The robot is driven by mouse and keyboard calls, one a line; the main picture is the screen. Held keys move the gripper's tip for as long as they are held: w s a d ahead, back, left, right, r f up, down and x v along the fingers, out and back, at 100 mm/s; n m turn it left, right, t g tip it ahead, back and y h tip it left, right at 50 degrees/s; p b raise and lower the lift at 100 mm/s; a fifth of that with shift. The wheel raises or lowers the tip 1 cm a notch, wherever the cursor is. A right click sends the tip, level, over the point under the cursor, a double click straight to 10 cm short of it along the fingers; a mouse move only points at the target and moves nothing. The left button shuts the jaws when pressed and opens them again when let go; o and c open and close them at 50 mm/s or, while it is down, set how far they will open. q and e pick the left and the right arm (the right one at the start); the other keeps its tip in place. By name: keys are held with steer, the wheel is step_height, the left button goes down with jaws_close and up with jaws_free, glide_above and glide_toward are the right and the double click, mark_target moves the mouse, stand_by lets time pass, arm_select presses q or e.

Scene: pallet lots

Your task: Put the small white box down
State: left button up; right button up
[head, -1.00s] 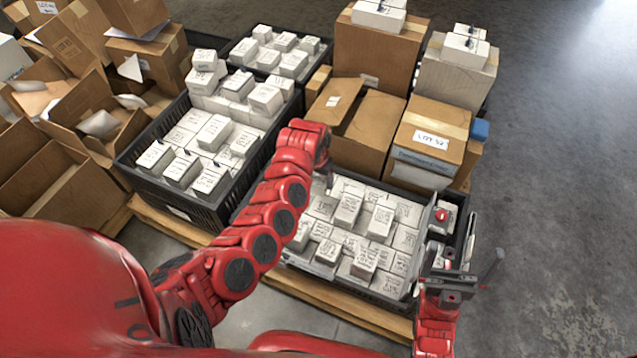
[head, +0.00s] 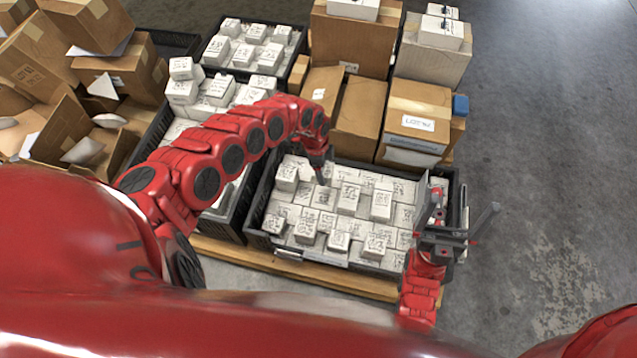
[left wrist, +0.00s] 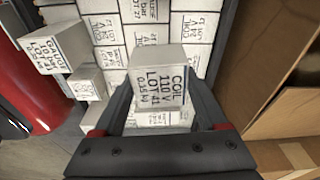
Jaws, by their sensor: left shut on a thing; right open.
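My left gripper (head: 318,165) is shut on a small white box (left wrist: 158,82), seen close up in the left wrist view between the two dark fingers. Its label reads "COIL 110 V LOT 41". In the head view the arm and gripper mostly hide it. It is over the back left part of a black crate (head: 252,205) that holds rows of white boxes (head: 348,198). The gap below the held box cannot be judged. My right gripper (head: 442,225) is open and empty at the crate's right side.
Another black crate (head: 222,222) of white boxes stands to the left, partly behind my left arm. Cardboard cartons (head: 418,115) stand close behind the front crate. Some boxes in it stand higher than others. The grey floor (head: 560,160) at the right is clear.

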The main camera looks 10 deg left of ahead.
arm_select(q)
steer(key=shift+s+a+r+m, duration=0.1)
steer(key=shift+s+a+m, duration=0.2)
steer(key=shift+a, duration=0.15)
steer(key=shift+s+a, duration=0.1)
steer(key=shift+a, duration=0.05)
step_height(320, 180, down, 7)
steer(key=b, duration=0.3)
steer(key=shift+r, duration=0.15)
step_height(320, 180, down, 4)
steer(key=shift+r+b, duration=0.2)
steer(key=shift+b, duration=0.8)
steer(key=shift+f, duration=0.1)
